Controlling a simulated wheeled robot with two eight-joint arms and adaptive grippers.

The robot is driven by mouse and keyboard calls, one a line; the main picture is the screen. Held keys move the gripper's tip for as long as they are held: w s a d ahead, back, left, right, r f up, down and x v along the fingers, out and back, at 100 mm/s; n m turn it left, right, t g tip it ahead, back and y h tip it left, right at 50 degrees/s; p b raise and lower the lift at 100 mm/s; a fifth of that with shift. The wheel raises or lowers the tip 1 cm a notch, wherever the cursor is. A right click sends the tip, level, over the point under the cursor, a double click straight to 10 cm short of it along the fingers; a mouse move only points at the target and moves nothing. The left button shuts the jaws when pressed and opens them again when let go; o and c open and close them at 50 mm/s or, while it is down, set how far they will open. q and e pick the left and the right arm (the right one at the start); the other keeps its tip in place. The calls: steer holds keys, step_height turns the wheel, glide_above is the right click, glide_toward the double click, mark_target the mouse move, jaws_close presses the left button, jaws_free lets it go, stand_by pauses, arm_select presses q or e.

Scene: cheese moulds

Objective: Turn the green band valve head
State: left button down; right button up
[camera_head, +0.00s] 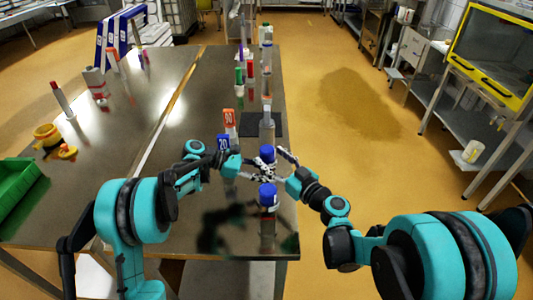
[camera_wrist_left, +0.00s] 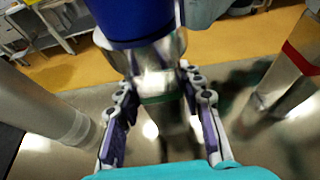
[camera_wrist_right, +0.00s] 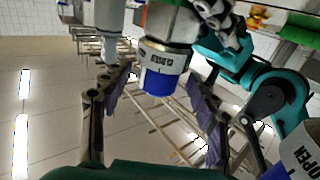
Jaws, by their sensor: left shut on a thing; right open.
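The green band valve (camera_wrist_left: 160,98) is an upright metal cylinder with a blue head (camera_head: 267,152); its green band shows in the left wrist view. My left gripper (camera_head: 260,171) has its fingers on either side of the metal body near the band and is shut on it. My right gripper (camera_head: 287,158) is open beside the blue head. In the right wrist view the blue head (camera_wrist_right: 160,82), with a white lettered ring, sits between the spread fingers. Contact there cannot be told. A second blue-headed valve (camera_head: 267,190) stands nearer; a red band (camera_wrist_left: 302,58) shows on the neighbouring cylinder.
Several other upright cylinders stand farther along the steel table (camera_head: 190,235). Number signs, a blue one (camera_head: 223,142) and an orange one (camera_head: 229,117), stand left of the row.

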mark_target(266, 154)
steer(key=shift+x, duration=1.55)
steer(key=c, duration=1.2)
steer(key=shift+n+g+y, duration=0.3)
steer(key=shift+y, duration=0.1)
steer(key=n+g+y, duration=0.3)
steer(key=g, duration=0.1)
steer(key=shift+w, duration=0.1)
steer(key=n+g+y, duration=0.1)
steer(key=n+g, duration=0.1)
steer(key=g, duration=0.1)
steer(key=n+g+y, duration=0.2)
steer(key=n+g, duration=0.1)
steer(key=g, duration=0.1)
steer(key=shift+a, duration=0.1)
steer(key=shift+n+g, duration=0.3)
steer(key=shift+g, duration=0.1)
